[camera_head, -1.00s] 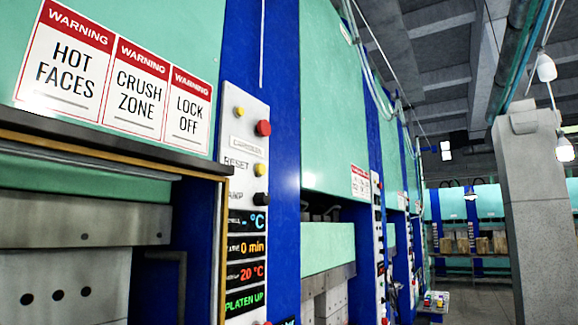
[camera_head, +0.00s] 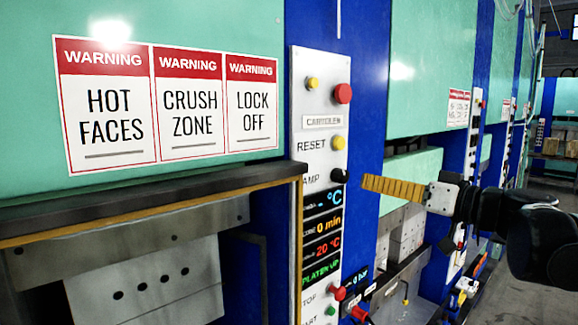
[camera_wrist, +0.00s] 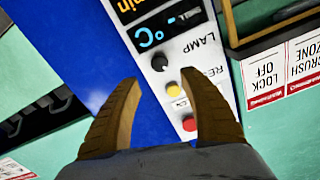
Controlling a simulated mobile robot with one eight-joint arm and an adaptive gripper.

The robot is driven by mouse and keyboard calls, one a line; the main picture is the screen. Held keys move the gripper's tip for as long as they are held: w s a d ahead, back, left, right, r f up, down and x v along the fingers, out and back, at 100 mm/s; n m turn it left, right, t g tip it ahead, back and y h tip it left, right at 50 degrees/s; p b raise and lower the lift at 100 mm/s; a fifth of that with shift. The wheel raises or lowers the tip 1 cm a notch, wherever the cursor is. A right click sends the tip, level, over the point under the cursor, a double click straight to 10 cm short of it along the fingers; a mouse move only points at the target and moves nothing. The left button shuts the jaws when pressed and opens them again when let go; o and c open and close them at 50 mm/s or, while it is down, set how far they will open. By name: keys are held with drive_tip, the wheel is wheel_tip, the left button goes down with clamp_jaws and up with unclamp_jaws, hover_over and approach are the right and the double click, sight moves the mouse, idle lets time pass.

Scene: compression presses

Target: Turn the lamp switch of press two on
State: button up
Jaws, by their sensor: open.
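The lamp switch (camera_head: 340,176) is a small black knob beside the label ending "AMP" on the nearest press's light control panel (camera_head: 321,70). No press number is readable. In the wrist view the black knob (camera_wrist: 159,62) sits beside the word LAMP, just beyond and between my fingertips. My gripper (camera_head: 366,184) comes in from the right with its tan fingers close to the knob; contact cannot be told. In the wrist view my gripper (camera_wrist: 160,77) is open, with its two curved fingers apart and nothing between them.
A yellow RESET button (camera_head: 338,143) is just above the knob, and a red button (camera_head: 343,93) is higher. Displays (camera_head: 322,235) lie below it. A dark ledge (camera_head: 150,196) juts out on the left. More presses (camera_head: 430,70) stand to the right.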

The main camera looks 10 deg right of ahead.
sight(346, 176)
drive_tip(key=p+x, duration=0.2)
drive_tip(key=x, duration=0.7)
drive_tip(key=shift+f, duration=0.1)
clamp_jaws()
